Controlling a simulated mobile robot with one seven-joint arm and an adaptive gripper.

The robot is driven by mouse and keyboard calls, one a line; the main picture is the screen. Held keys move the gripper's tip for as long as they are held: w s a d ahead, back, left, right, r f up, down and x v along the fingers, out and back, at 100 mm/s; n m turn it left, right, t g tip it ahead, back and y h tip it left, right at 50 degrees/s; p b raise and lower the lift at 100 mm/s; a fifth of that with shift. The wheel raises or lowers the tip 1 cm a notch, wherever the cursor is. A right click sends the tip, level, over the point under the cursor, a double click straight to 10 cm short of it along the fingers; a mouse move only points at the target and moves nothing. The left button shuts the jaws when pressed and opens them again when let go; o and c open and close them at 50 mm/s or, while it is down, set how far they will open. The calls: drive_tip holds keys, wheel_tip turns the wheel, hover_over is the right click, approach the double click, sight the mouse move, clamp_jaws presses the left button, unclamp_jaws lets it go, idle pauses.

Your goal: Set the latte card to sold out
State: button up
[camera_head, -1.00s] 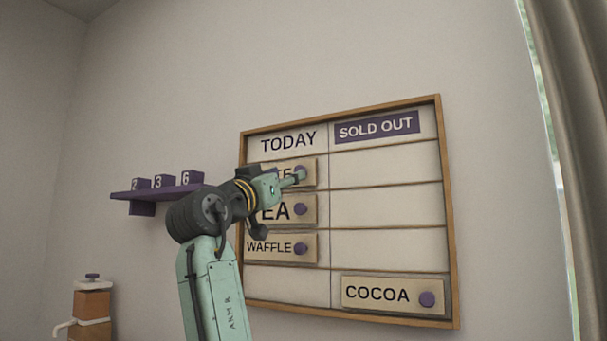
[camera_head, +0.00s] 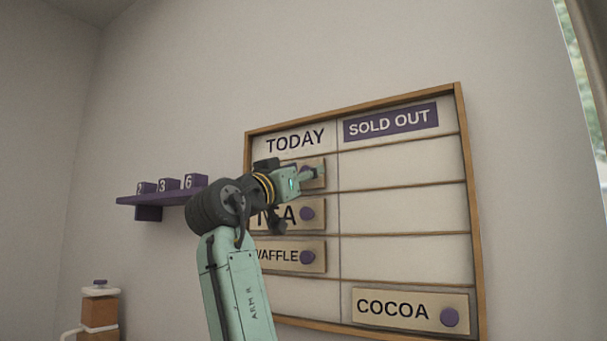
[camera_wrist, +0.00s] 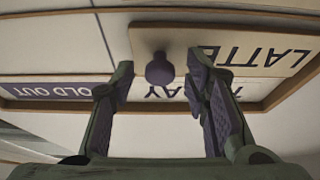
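The latte card (camera_wrist: 240,52) is a beige plate in the Today column, top row. In the wrist view it appears upside down, with its purple knob (camera_wrist: 159,69) between my open fingertips. My gripper (camera_wrist: 160,84) is open, with a finger on either side of the knob; I see gaps and no clear contact. In the head view my gripper (camera_head: 308,178) reaches the right end of the latte card (camera_head: 317,163), and my arm hides most of the card and its word. The Sold Out header (camera_head: 391,122) tops the right column; the slot (camera_head: 405,165) beside the latte card is empty.
The tea card (camera_head: 270,216) and waffle card (camera_head: 277,257) sit below in the Today column. The cocoa card (camera_head: 392,311) sits at the bottom of the Sold Out column. A purple shelf (camera_head: 165,199) with number blocks is left of my arm.

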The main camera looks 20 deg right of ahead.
clamp_jaws()
idle(0.3)
idle(0.4)
